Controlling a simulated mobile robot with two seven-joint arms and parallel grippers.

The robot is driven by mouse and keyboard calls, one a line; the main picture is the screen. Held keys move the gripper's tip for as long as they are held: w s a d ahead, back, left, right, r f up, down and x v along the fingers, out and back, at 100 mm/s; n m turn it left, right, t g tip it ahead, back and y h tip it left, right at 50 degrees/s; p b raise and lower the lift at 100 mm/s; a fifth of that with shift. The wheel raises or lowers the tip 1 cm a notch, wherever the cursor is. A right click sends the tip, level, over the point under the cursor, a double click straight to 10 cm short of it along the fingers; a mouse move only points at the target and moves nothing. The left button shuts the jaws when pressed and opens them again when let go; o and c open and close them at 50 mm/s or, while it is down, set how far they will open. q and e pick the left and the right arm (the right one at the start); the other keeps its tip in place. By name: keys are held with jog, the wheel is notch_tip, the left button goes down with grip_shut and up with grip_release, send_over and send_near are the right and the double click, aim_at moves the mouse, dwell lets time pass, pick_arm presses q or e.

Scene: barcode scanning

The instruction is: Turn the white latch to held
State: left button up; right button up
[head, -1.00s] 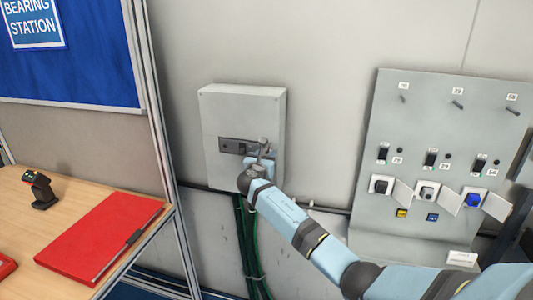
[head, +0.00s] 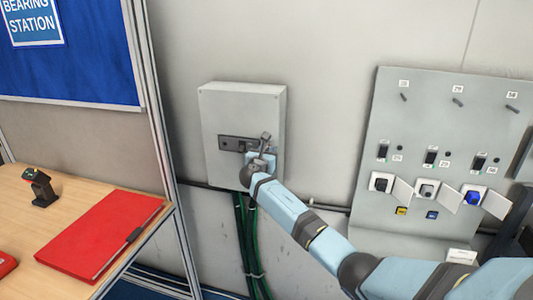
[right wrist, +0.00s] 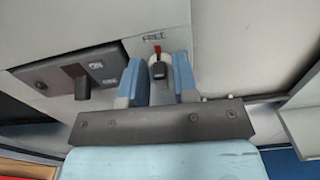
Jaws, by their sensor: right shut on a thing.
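The white latch (right wrist: 158,60) is in the right wrist view, below the label FREE, with a red mark at its top and a dark block at its near end. It sits between the two blue fingers of my right gripper (right wrist: 158,82), which is shut on it. In the head view my right gripper (head: 262,152) is at the lower right of the grey wall box (head: 240,98). The gripper hides the latch there. My left gripper is in neither view.
A dark plate (right wrist: 62,78) with a black knob and ON lettering is beside the latch. A grey panel (head: 425,100) with switches and open flaps stands to the right. A wooden table (head: 95,205) with a red folder (head: 100,232) and a scanner (head: 40,186) is at left.

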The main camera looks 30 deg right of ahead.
pick_arm(q)
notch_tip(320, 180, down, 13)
jog(key=b, duration=1.4)
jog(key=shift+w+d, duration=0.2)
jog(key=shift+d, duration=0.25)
pick_arm(e)
jog(key=m, duration=1.7)
jog(key=shift+s+d+f, duration=0.2)
jog(key=shift+s+f, duration=0.05)
jog(key=shift+f, duration=0.15)
jog(key=shift+m, duration=0.3)
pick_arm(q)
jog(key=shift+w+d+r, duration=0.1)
pick_arm(e)
jog(key=shift+r, duration=0.1)
jog(key=o, duration=0.6)
jog(key=shift+o, duration=0.2)
